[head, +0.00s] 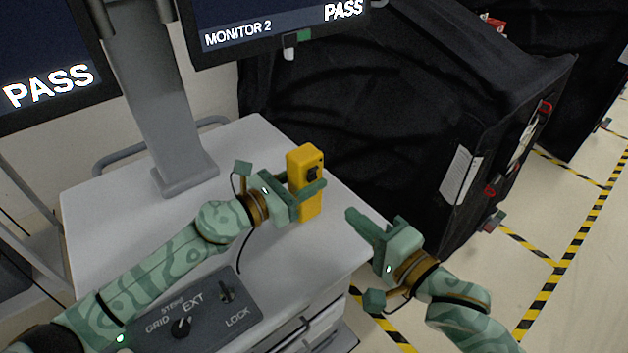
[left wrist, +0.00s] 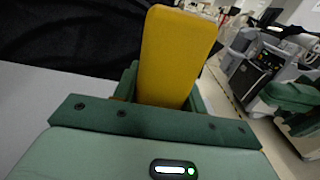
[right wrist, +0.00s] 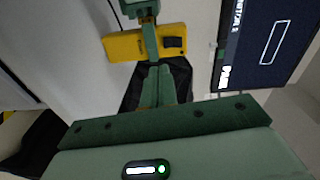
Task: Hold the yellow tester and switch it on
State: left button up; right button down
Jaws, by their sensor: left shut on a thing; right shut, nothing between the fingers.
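The yellow tester (head: 311,204) is a tall box with a black switch (head: 313,173) on its upper face. My left gripper (head: 308,196) is shut on it and holds it upright above the right part of the cart top. It fills the middle of the left wrist view (left wrist: 175,60). In the right wrist view the tester (right wrist: 122,46) lies across the picture, its switch (right wrist: 173,43) at its right end. My right gripper (head: 352,220) is shut and empty, to the right of the tester and apart from it. Its closed fingers (right wrist: 158,75) point toward the tester. I cannot tell the switch's position.
The grey cart top (head: 110,235) has a monitor column (head: 160,110) at the back and a panel with knobs (head: 200,310) at the front. Two monitors read PASS. A black covered cart (head: 400,110) stands close behind the tester. Yellow-black tape (head: 575,240) marks the floor at right.

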jog(key=shift+m+t+y, duration=0.5)
jog(key=shift+t+y, duration=0.1)
jog(key=shift+t, duration=0.2)
jog(key=f, duration=0.6)
jog(key=shift+w+a+f, duration=0.2)
jog(key=shift+w+f, duration=0.2)
jog(key=shift+s+d+f+t+y, duration=0.25)
jog(key=shift+s+f+t+y, duration=0.4)
jog(key=shift+t, duration=0.15)
jog(key=shift+s+d+r+t+y, duration=0.8)
jog(key=shift+s+r+t+y, duration=0.15)
jog(key=shift+r+t, duration=0.15)
send_near(316, 170)
jog(key=x, duration=0.6)
jog(key=shift+w+a, duration=0.2)
jog(key=shift+w, duration=0.05)
jog(key=shift+r, duration=0.15)
